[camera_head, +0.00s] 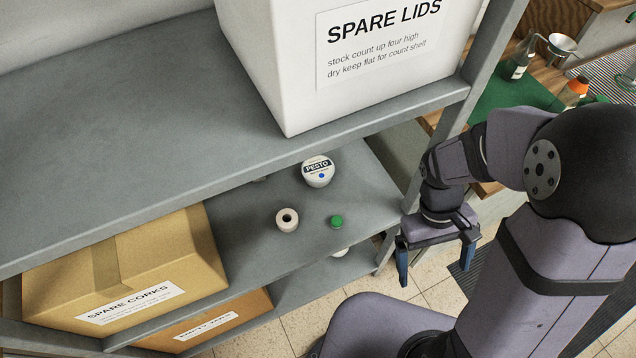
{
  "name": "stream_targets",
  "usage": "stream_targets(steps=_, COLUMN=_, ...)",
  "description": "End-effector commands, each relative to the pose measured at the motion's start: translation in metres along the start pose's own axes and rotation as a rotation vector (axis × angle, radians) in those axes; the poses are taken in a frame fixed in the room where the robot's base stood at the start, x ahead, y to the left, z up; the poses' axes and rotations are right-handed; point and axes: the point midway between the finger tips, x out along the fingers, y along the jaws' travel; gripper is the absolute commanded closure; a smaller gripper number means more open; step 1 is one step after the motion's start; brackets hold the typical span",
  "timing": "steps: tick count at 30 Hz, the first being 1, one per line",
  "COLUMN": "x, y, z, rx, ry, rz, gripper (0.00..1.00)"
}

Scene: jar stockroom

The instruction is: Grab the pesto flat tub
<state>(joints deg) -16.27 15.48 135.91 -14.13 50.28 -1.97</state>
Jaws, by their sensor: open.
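A SPARE CORKS box (150,262) fills the shelf's left. The upper shelf (120,130) with a SPARE LIDS box (280,60) overhangs. A grey post (420,170) stands right.

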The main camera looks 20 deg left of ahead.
Motion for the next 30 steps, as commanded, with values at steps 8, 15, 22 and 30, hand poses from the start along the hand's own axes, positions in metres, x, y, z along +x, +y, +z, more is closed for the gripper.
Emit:
stream_targets(steps=8, x=0.075, y=-0.01, z=-0.032, rx=-0.243, ry=-0.169, rz=0.136, gripper=0.04)
stream_targets(steps=15, x=0.062, y=-0.007, z=-0.074, rx=-0.578, ry=-0.204, rz=0.375, gripper=0.04)
stream_targets(steps=22, x=0.005, y=-0.018, z=-0.129, rx=-0.931, ry=-0.204, rz=0.696, gripper=0.04)
stream_targets(steps=30, x=-0.073, y=-0.06, z=-0.174, rx=-1.208, ry=-0.215, rz=1.065, gripper=0.04)
